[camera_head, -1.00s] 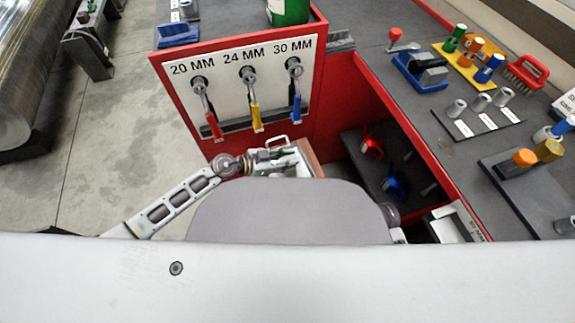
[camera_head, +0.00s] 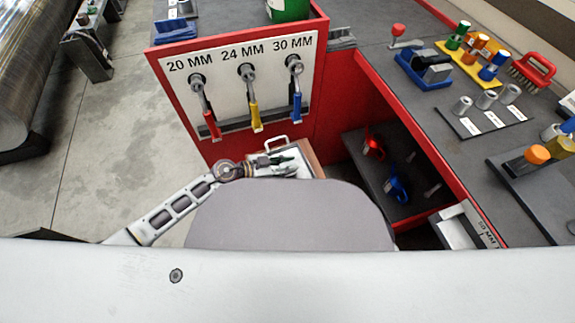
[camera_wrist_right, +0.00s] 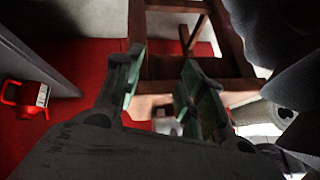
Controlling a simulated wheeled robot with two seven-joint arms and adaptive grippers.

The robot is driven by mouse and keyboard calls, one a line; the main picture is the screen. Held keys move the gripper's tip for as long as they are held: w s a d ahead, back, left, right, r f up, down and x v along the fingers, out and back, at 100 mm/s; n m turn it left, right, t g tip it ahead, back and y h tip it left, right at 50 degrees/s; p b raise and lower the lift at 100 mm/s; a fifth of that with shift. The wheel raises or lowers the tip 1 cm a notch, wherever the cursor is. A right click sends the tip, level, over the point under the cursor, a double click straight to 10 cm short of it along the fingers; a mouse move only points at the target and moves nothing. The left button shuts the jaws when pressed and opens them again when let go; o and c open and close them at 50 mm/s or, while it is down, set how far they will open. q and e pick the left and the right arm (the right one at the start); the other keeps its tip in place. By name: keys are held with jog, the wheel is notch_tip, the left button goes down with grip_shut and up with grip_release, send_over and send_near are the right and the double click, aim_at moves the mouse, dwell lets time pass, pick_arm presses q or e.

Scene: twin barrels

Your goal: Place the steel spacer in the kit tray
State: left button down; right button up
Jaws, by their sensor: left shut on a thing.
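Several grey metal cylinders, like steel spacers, are in view; three stand on a labelled dark mat (camera_head: 483,120) on the right bench. My right gripper (camera_wrist_right: 162,75) shows in the right wrist view, its green fingers apart with nothing between them, facing a brown wooden frame (camera_wrist_right: 165,68). My own body hides the right gripper in the head view.
A red panel (camera_head: 240,50) carries hanging tools marked 20, 24 and 30 MM. A low dark shelf (camera_head: 405,205) holds a red and a blue item. The right bench bears a blue holder (camera_head: 424,72), a yellow rack (camera_head: 475,68) and a red brush (camera_head: 530,70).

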pick_arm(q)
jog(key=c, duration=1.2)
grip_release()
jog(key=shift+f, duration=0.1)
pick_arm(e)
jog(key=shift+r, duration=0.1)
jog(key=shift+w, duration=0.1)
pick_arm(q)
jog(key=shift+s+a+r, duration=0.2)
jog(key=shift+a+r, duration=0.2)
jog(key=shift+a, duration=0.05)
jog(key=p+v, duration=0.4)
jog(key=v, duration=0.7)
pick_arm(e)
notch_tip(320, 180, up, 8)
jog(key=d+g+h, duration=0.1)
jog(key=shift+s+d+n+g, duration=0.3)
jog(key=shift+s+d+n, duration=0.05)
jog(key=shift+n, duration=0.05)
